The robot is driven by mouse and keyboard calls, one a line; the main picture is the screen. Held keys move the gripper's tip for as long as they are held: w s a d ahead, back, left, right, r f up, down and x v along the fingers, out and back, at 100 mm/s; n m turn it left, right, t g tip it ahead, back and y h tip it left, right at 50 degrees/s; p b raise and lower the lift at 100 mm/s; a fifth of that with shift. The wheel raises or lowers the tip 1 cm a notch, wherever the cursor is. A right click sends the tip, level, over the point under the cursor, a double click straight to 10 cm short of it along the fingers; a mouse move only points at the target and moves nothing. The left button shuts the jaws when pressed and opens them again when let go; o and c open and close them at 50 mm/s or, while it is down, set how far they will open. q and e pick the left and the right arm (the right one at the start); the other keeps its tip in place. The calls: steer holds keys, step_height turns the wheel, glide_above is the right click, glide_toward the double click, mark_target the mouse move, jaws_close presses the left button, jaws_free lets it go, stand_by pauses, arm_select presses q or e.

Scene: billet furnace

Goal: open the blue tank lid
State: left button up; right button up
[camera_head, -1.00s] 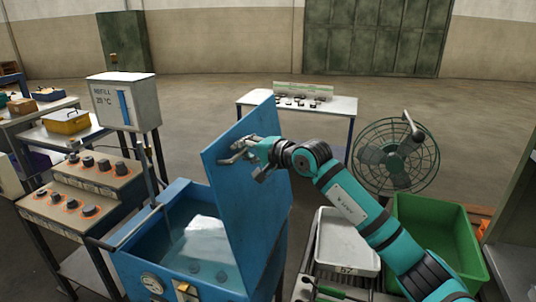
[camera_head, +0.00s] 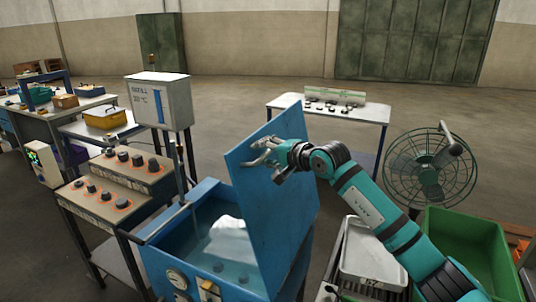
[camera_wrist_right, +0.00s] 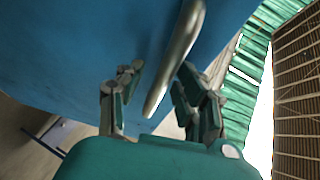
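The blue tank (camera_head: 184,248) stands at the centre front. Its blue lid (camera_head: 272,205) is raised steeply on the right side of the tank, and the water inside is in view. My right gripper (camera_head: 262,152) is at the lid's face near its upper part. In the right wrist view a curved metal handle (camera_wrist_right: 176,55) on the lid passes between the two fingers (camera_wrist_right: 160,102). The fingers are spread apart, with gaps beside the handle, so the gripper looks open. I cannot tell whether a finger touches the handle. My left gripper is not in view.
A control panel (camera_head: 110,195) with knobs stands left of the tank, with a gauge box (camera_head: 160,100) behind. A green bin (camera_head: 470,245), a white tray (camera_head: 372,258) and a fan (camera_head: 430,168) are at the right. A table (camera_head: 345,113) stands behind. Open floor lies beyond.

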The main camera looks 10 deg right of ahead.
steer(key=v, duration=1.1)
steer(key=shift+d+r, duration=0.3)
steer(key=shift+r, duration=0.05)
steer(key=shift+s, duration=0.15)
steer(key=f+b+v, duration=0.2)
steer(key=b+v, duration=0.8)
steer(key=v, duration=1)
steer(key=shift+s+d, duration=0.2)
steer(key=shift+s, duration=0.15)
